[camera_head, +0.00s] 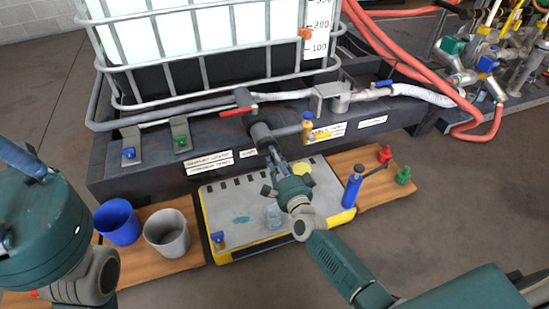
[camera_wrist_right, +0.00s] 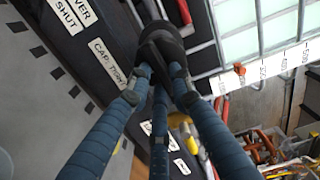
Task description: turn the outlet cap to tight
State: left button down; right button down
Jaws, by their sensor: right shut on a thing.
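The outlet cap (camera_head: 262,134) is a dark round cap on the end of the pipe stub at the front of the tank's dark base. It also shows at the top of the right wrist view (camera_wrist_right: 165,38). My right gripper (camera_head: 270,157) is shut on the cap. In the right wrist view its blue ribbed fingers (camera_wrist_right: 158,82) close around the cap's rim. The fingers hide part of the cap, and I cannot read how tight it is. My left gripper (camera_head: 20,158) shows only in part at the left edge; its fingertips are not clear.
A red-handled valve (camera_head: 238,111) sits just above the cap. A brass valve (camera_head: 307,127) is to its right. Below are a grey tray with yellow edges (camera_head: 218,205), a blue cup (camera_head: 117,222), a grey cup (camera_head: 168,234) and a blue bottle (camera_head: 352,188). Red hoses run at right.

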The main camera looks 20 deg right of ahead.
jog(key=shift+m, duration=0.5)
jog(key=c, duration=1.5)
grip_release()
jog(key=shift+c, duration=0.2)
jog(key=shift+s, duration=0.15)
jog(key=s, duration=1.1)
jog(key=shift+s+d, duration=0.25)
jog(key=shift+s, duration=0.15)
